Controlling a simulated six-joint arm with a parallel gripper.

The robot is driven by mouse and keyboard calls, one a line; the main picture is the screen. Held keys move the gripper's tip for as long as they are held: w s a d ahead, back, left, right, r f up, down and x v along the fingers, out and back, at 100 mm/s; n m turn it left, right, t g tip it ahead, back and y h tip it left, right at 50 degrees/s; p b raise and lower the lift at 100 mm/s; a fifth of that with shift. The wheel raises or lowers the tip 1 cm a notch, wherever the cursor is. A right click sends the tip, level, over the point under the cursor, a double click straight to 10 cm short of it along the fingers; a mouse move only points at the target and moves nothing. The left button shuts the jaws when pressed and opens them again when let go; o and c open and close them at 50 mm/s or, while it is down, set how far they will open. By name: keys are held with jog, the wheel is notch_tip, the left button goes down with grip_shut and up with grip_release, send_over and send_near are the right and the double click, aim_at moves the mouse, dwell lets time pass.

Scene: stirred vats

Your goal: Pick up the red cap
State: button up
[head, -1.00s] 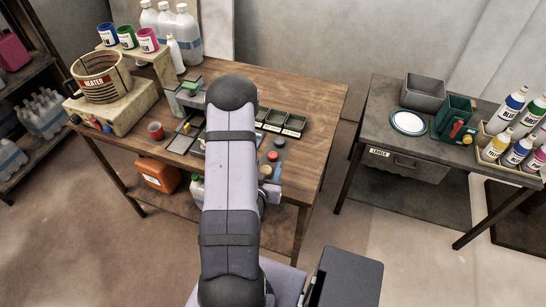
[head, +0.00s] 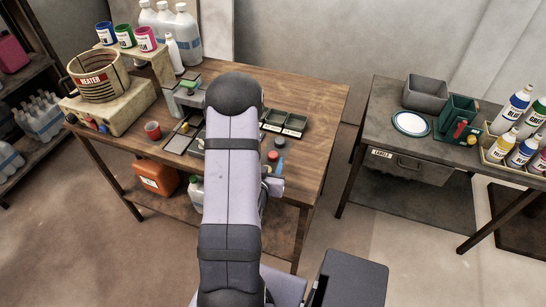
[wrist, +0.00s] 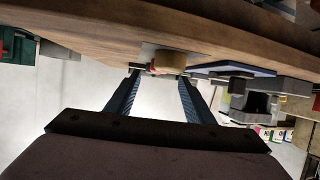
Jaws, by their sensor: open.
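In the head view a small red cap (head: 273,155) lies near the right front of the wooden table, beside a dark round cap (head: 279,142). My arm hides the ground to its left. My gripper is mostly hidden behind my arm there. In the wrist view my gripper (wrist: 159,74) is open, with its two dark blue fingers apart. A round tan-brown thing (wrist: 170,62) shows just beyond the fingertips, with a small red patch at its left; I cannot tell whether this is the cap. Nothing is seen held between the fingers.
The wooden table (head: 315,95) carries several black trays (head: 292,125), a red cup (head: 153,130) and a heater (head: 95,80). A small blue thing (head: 281,167) shows beside my arm. A second table (head: 385,135) with bottles stands at right. The wooden table's right rear is clear.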

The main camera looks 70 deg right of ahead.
aim_at(273, 156)
jog(key=shift+p+x, duration=0.7)
jog(key=shift+x, duration=1.45)
jog(key=shift+s+f, duration=0.1)
jog(key=shift+f, duration=0.05)
jog(key=c, duration=1.1)
